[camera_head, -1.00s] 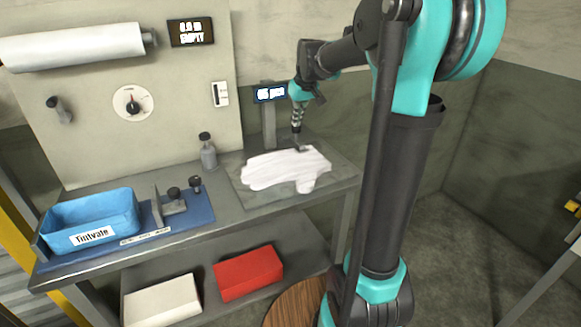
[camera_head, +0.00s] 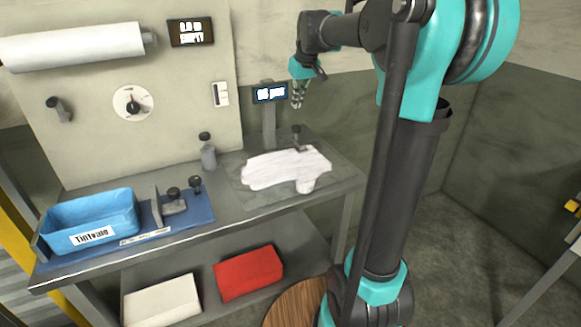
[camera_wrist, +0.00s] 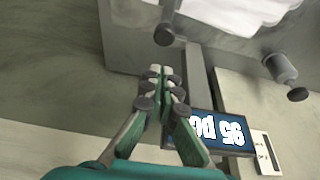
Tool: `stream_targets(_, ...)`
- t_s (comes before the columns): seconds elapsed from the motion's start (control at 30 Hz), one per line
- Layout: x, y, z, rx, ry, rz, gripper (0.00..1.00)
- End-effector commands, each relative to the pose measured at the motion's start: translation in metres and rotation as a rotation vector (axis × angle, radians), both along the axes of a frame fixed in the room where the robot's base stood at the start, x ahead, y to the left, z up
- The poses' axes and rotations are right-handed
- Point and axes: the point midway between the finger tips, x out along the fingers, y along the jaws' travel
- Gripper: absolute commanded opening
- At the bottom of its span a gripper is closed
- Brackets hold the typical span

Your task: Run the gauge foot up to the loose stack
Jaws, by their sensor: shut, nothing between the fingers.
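A loose white stack (camera_head: 285,168) lies on a grey plate (camera_head: 235,198) at the right of the bench; part of it shows at the top of the wrist view (camera_wrist: 230,14). The gauge is a grey post (camera_head: 269,128) with a small lit display (camera_head: 270,93) on top. Its dark foot knob (camera_head: 297,131) stands by the back right of the stack, and the knob also shows in the wrist view (camera_wrist: 164,35). I cannot tell whether the foot touches the stack. My gripper (camera_head: 297,100) is shut and empty, above the knob and apart from it.
A capped grey bottle (camera_head: 208,155) stands left of the post. A blue bin (camera_head: 92,214) and a blue mat (camera_head: 200,208) with dark fittings are at the bench's left. A panel with a dial (camera_head: 133,103) rises behind. Red (camera_head: 248,273) and cream (camera_head: 162,303) boxes lie below.

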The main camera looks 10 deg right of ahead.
Motion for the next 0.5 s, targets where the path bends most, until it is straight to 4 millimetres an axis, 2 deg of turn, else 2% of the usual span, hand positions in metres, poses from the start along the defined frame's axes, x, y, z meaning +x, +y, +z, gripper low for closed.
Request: stream_targets(0.5, 0.000, 0.000, 0.038, 0.000, 0.000, 0.000, 0.00)
